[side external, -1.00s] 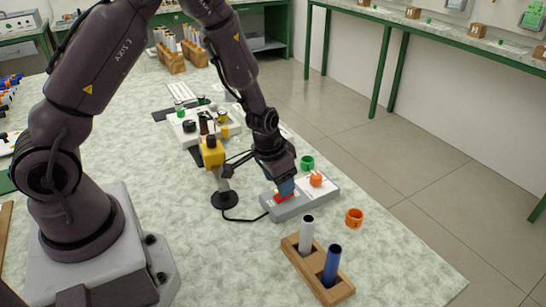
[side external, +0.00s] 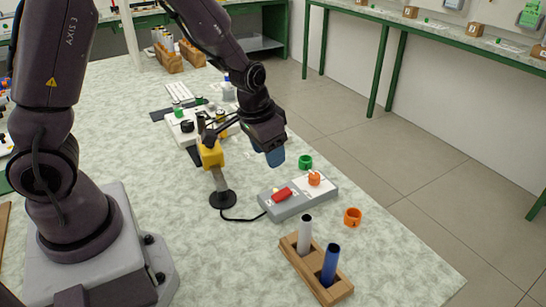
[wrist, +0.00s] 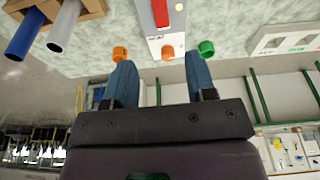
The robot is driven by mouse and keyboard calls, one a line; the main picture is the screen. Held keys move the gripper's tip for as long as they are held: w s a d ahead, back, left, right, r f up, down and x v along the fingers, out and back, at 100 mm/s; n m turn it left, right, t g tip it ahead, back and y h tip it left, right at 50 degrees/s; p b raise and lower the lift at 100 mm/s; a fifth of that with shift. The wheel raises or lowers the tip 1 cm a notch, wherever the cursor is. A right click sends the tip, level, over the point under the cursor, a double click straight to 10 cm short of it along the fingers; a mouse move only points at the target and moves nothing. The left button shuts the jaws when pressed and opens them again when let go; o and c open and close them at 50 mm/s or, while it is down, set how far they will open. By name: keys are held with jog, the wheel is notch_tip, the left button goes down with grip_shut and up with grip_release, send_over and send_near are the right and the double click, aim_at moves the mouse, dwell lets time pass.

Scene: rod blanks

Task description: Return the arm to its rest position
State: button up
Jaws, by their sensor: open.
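My gripper (side external: 275,157) is raised above the table, behind a grey control box with a red button or switch (side external: 282,194) on its top. In the wrist view my gripper (wrist: 160,85) shows two blue fingers spread apart with nothing between them. The box, seen at the top of the wrist view (wrist: 164,30), is clear of the fingers. The end of the arm is tilted, and the fingers touch nothing.
A wooden holder (side external: 318,280) carries a white rod (side external: 305,234) and a blue rod (side external: 330,264). An orange ring (side external: 352,217) and a green ring (side external: 305,161) lie near the box. A yellow-headed stand (side external: 211,154) rises just left of my gripper.

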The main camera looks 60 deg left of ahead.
jog(key=s+d+r+t, duration=0.3)
jog(key=s+r, duration=1.3)
jog(key=r, duration=0.3)
jog(key=shift+s, duration=0.15)
